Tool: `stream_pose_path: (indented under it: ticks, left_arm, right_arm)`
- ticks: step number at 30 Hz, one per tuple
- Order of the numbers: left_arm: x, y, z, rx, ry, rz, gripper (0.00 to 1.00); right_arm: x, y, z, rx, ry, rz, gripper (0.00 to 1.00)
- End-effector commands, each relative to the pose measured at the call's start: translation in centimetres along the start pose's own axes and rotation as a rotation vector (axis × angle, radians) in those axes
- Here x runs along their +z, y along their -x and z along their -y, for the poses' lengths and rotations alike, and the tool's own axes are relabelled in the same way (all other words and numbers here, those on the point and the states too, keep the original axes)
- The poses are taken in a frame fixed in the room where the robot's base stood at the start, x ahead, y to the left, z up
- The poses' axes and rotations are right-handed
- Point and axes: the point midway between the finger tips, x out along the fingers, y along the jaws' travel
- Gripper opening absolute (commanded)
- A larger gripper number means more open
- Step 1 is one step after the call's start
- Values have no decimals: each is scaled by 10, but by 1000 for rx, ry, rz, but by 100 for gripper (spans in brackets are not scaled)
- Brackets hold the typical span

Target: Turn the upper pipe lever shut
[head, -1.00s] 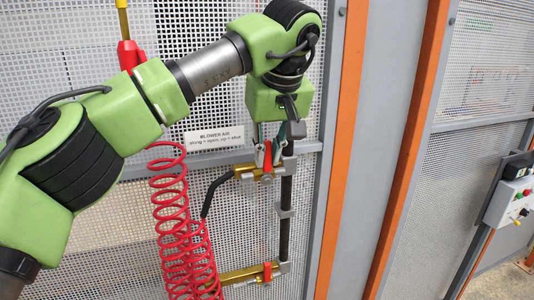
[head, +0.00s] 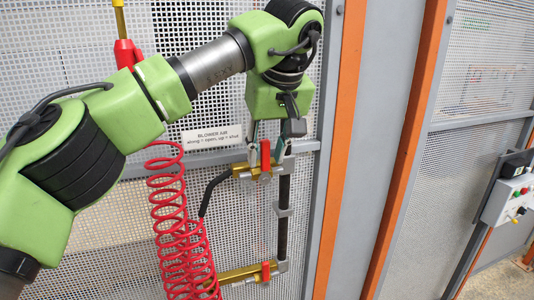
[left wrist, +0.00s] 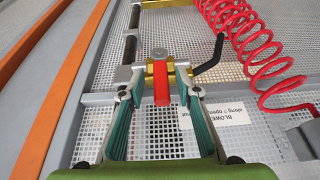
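The upper pipe lever (head: 265,154) is red and sits on a brass valve (head: 246,172) on the mesh panel. It stands upright in the head view, across the brass pipe. My left gripper (head: 265,161) is open, with one finger on each side of the lever. In the left wrist view the lever (left wrist: 161,85) shows between the parted fingers (left wrist: 154,84), with a gap on both sides. The label above the valve reads BLOWER AIR, along = open, up = shut. My right gripper is not in view.
A coiled red hose (head: 172,215) hangs at the left. A black hose (head: 211,190) joins the upper valve. An orange-edged post (head: 340,150) stands to the right.

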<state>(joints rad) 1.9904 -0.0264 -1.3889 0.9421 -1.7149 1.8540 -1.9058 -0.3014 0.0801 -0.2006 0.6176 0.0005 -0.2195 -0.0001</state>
Motion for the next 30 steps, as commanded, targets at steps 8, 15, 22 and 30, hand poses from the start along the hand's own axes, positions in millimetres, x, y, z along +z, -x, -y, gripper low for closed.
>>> stream_pose_path:
  ticks: [8,15,22,30]
  left_arm:
    - [0,52,-2,1,1,-4,31]
    - [1,98,-2,0,-1,-1,31]
    - [1,114,-2,0,-2,0,31]
    - [1,116,-2,0,-3,1,31]
  right_arm:
    - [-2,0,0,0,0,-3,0]
    - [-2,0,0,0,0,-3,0]
    - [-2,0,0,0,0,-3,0]
    - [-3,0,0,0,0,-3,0]
